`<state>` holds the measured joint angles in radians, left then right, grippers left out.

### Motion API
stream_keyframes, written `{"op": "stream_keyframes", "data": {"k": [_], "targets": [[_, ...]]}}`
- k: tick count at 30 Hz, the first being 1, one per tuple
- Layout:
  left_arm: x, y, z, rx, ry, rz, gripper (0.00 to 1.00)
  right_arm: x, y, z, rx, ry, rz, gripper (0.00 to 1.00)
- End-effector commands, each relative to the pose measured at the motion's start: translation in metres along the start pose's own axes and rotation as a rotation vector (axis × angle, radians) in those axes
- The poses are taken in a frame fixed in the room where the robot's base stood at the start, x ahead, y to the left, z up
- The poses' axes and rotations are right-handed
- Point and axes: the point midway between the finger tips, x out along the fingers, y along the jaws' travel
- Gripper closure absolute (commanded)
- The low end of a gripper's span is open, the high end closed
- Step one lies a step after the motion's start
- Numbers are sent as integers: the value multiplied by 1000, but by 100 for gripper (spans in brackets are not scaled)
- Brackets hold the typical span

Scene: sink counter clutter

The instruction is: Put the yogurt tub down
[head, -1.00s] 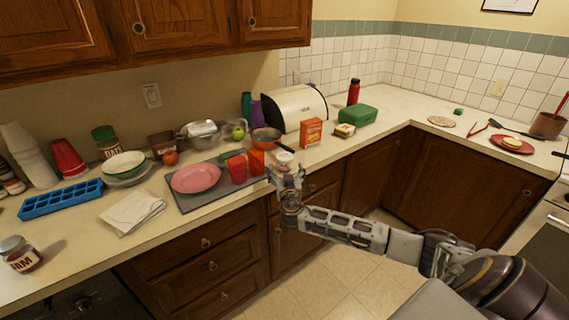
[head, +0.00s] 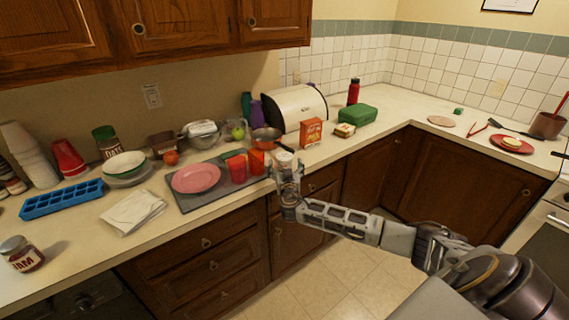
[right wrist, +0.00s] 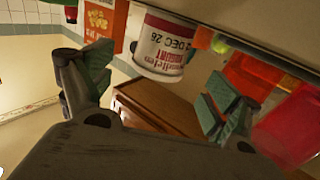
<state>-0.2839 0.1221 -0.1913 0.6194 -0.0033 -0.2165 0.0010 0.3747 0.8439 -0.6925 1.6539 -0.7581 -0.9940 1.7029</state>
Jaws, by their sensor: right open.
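The yogurt tub (head: 284,157) is white with a pale lid and stands near the counter's front edge, right of the orange cup. In the right wrist view the tub (right wrist: 163,45) shows upside down with red lettering, its base at the countertop. My right gripper (head: 287,169) is just in front of the tub at the counter edge. In the wrist view its two fingers (right wrist: 153,72) are spread wide, with the tub beyond and between them and a gap visible on each side. The gripper partly hides the tub in the head view. My left gripper is not in view.
An orange cup (head: 256,162) and a red cup (head: 236,169) stand close left of the tub. Behind it are a pan (head: 265,136) and an orange box (head: 311,132). The pink plate (head: 196,178) lies on a grey mat. Counter right of the tub is clear.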

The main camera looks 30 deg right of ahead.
Motion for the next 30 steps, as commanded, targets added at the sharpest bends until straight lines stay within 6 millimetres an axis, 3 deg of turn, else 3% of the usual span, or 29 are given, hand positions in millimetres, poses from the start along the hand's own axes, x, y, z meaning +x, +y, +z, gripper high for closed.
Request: {"op": "stream_keyframes", "data": {"k": [15,30], "targets": [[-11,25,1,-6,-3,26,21,36,1,-5,0,1,2,11],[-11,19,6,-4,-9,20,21,42,1,-4,0,0,1,11]]}}
